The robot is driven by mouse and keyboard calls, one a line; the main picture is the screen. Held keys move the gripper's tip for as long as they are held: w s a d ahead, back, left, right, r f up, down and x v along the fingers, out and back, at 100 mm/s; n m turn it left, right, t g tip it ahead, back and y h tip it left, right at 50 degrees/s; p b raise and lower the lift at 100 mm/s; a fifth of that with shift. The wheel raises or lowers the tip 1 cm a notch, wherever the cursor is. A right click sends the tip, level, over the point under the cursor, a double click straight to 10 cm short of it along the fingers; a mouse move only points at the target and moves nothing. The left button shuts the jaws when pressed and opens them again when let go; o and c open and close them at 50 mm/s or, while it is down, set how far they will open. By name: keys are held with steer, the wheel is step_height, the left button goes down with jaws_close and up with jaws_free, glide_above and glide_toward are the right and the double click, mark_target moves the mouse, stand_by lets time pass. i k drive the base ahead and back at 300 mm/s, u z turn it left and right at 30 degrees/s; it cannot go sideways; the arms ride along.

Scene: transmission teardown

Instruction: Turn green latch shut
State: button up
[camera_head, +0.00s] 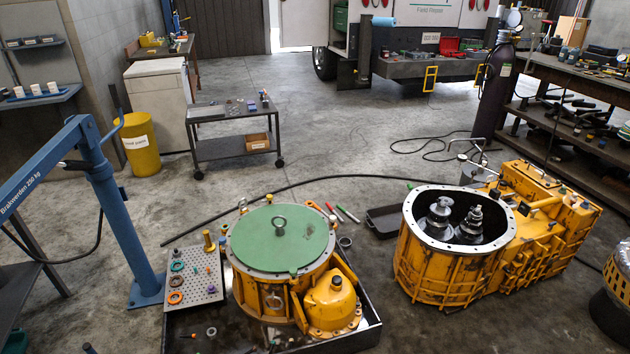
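I cannot make out a green latch clearly at this size. The largest green thing is a round flat lid (300,248) with a metal lifting eye (279,224) at its middle. It lies on top of a yellow round housing (258,293) in the lower middle of the view. A green part (340,19) shows on the vehicle at the back, too small to read as a latch. My gripper is not in this view.
The housing stands in a dark tray (372,333) beside a perforated plate (208,283) of small parts. An open yellow transmission case (440,283) stands right. A blue hoist (112,205) is left, a trolley (232,146) behind. Bare floor lies between; a black hose crosses it.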

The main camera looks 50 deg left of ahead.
mark_target(293, 273)
steer(key=i, duration=0.85)
steer(key=u, duration=3.25)
